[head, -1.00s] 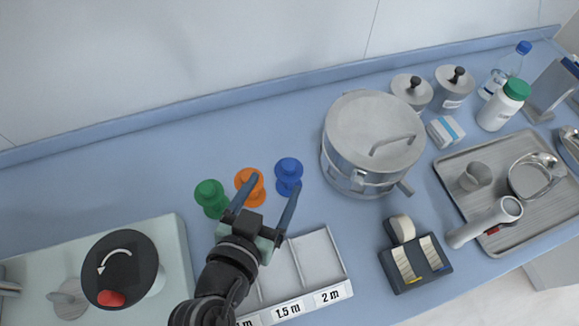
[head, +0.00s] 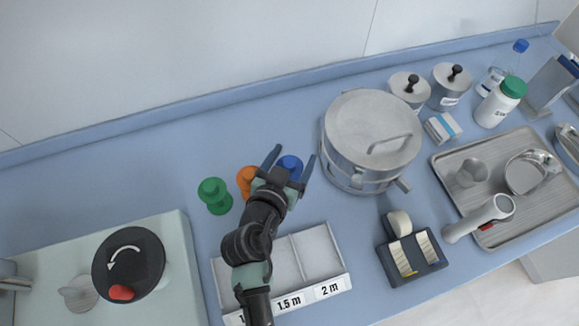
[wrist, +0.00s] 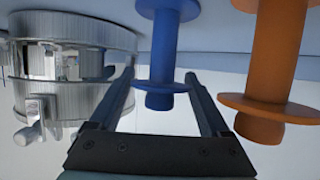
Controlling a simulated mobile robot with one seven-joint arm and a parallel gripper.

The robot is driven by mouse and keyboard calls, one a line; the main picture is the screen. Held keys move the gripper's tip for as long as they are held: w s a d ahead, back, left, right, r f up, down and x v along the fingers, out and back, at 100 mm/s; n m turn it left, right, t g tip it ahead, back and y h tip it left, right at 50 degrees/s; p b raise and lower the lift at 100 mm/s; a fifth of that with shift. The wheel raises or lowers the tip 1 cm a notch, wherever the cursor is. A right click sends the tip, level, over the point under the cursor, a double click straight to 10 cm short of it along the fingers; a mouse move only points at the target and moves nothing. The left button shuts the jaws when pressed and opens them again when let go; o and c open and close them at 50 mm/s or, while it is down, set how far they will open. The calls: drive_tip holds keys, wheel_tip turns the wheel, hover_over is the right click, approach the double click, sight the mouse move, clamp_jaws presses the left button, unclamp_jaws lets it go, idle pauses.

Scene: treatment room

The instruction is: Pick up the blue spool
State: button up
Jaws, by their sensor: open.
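The blue spool (head: 290,166) stands on the blue counter, right of the orange spool (head: 246,181) and the green spool (head: 214,195). My gripper (head: 292,157) is open above and around the blue spool in the head view, one finger to each side. My gripper partly hides the blue and orange spools there. In the wrist view the blue spool (wrist: 161,50) appears between the two open fingers (wrist: 163,88), with no contact visible. The orange spool (wrist: 275,60) is just beyond the right finger there.
A large metal pot (head: 372,135) stands close to the right of my gripper. A divided tray (head: 318,252) with length labels lies in front of the spools. A tape dispenser (head: 412,258) is to its right. The counter behind the spools is clear.

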drive_tip(key=shift+w+d+f, duration=0.15)
drive_tip(key=shift+w+f, duration=0.05)
drive_tip(key=shift+w, duration=0.25)
drive_tip(key=c, duration=1)
